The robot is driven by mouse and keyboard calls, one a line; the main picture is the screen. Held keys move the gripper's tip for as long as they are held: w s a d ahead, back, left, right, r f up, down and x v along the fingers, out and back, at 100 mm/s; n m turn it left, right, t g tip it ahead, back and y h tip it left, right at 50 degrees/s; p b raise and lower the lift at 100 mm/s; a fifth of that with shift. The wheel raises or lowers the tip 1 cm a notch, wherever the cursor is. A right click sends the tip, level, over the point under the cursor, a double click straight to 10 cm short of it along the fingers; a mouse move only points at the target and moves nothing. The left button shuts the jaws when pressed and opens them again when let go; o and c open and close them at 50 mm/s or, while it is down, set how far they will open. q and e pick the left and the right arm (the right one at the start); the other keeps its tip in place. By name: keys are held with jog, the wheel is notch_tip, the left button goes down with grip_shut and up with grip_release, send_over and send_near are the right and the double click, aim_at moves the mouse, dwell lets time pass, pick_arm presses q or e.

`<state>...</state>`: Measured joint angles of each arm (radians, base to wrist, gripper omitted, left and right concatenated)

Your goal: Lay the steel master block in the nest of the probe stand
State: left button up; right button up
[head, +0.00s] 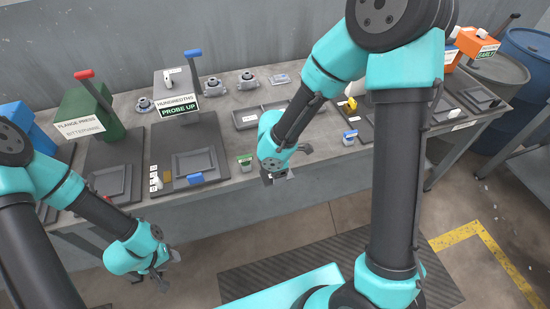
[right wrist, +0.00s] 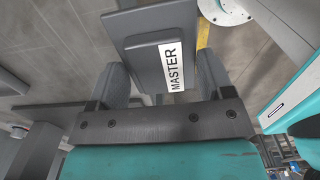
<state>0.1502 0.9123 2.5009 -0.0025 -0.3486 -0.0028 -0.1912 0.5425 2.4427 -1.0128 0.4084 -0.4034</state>
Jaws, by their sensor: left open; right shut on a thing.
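The steel master block (right wrist: 147,63), grey with a white MASTER label, is between the fingers of my right gripper (right wrist: 163,82) in the right wrist view. In the head view my right gripper (head: 275,178) is near the bench's front edge, right of the probe stand; the block is mostly hidden there. The probe stand (head: 183,122) has a HUNDREDTHS / PROBE UP sign and a blue-topped lever. Its nest (head: 194,162) is a square raised frame on the dark base plate and looks empty. My left gripper (head: 158,272) is open and empty, low in front of the bench.
A green flange press (head: 92,112) with a red lever stands left of the probe stand. A grey tray (head: 258,115) and several metal castings (head: 213,87) lie behind. A small green-fronted container (head: 245,162) stands between the stand and my right arm.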

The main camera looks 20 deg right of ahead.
jog(key=shift+s+a, duration=0.3)
jog(key=shift+s, duration=0.35)
jog(key=w+d+r+m, duration=0.2)
jog(key=w+r+m, duration=0.2)
jog(key=w+m, duration=0.4)
jog(key=w+d+r+m, duration=0.1)
jog(key=w+r+m, duration=0.3)
jog(key=m, duration=0.9)
jog(key=w, duration=0.3)
jog(key=shift+w+d, duration=0.35)
jog(key=shift+d, duration=0.05)
jog(key=shift+r+m, duration=0.1)
jog(key=shift+m, duration=0.2)
